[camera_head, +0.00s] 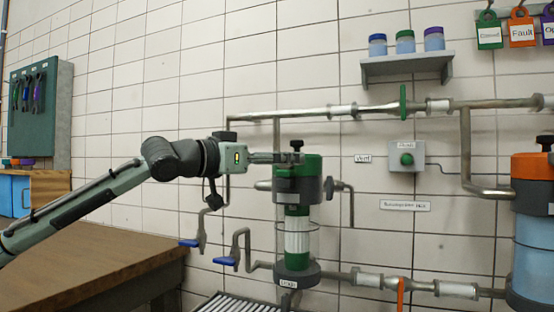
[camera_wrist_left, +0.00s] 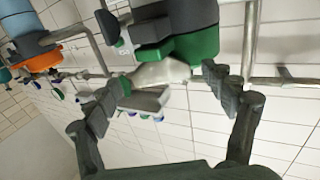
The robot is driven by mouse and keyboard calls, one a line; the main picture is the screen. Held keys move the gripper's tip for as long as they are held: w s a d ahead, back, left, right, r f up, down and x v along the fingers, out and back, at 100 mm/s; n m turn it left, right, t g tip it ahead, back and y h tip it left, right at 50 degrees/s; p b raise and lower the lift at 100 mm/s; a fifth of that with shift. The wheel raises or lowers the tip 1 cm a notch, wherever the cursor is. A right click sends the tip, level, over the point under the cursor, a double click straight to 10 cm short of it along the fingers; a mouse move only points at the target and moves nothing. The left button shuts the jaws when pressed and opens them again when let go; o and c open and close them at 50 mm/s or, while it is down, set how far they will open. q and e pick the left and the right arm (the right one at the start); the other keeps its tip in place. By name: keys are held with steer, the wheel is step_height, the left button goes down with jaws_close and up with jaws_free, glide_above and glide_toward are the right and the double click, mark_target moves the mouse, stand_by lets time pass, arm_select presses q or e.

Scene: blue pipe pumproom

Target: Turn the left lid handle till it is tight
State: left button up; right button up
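The left filter housing stands at the middle of the head view, with a green lid (camera_head: 312,165) and a black lid handle (camera_head: 296,146) on top. My left gripper (camera_head: 272,158) comes in from the left, level with the lid and just left of the handle. In the left wrist view the two fingers of the gripper (camera_wrist_left: 166,76) are spread with a clear gap. The green lid (camera_wrist_left: 196,46) is beyond and above them there. I cannot tell whether a finger touches the lid. I cannot make out the handle between the fingers. My right gripper is not in view.
A horizontal pipe (camera_head: 330,111) with a green valve disc runs behind the housing. Blue-handled valves (camera_head: 226,261) hang at lower left. An orange-lidded housing (camera_head: 534,166) stands at the right edge. A wooden bench (camera_head: 90,262) is at lower left. A shelf (camera_head: 407,66) holds jars above.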

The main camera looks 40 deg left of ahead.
arm_select(q)
steer(key=v, duration=1.2)
stand_by(0.3)
